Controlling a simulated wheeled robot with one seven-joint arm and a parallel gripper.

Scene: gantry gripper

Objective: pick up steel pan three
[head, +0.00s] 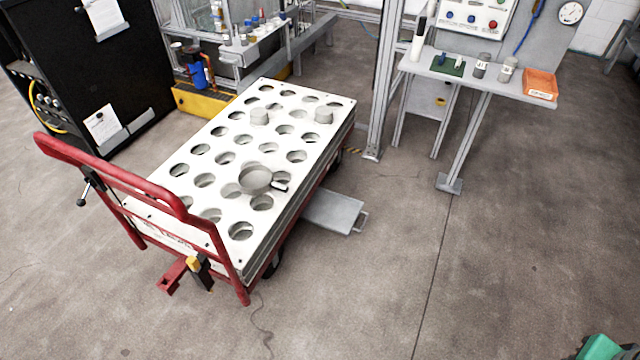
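A grey metal pan (255,179) with a short dark-tipped handle lies on the white perforated top of a cart (213,153), in its nearer half. The handle points right. The pan overlaps some of the round holes. I cannot read any number on it. My gripper is not in view.
A red push handle (110,175) rises at the cart's near left end. A grey plate (335,212) juts from its right side. A shelf (480,75) at back right holds two labelled cylinders and an orange bin (540,84). The floor at right is mostly clear.

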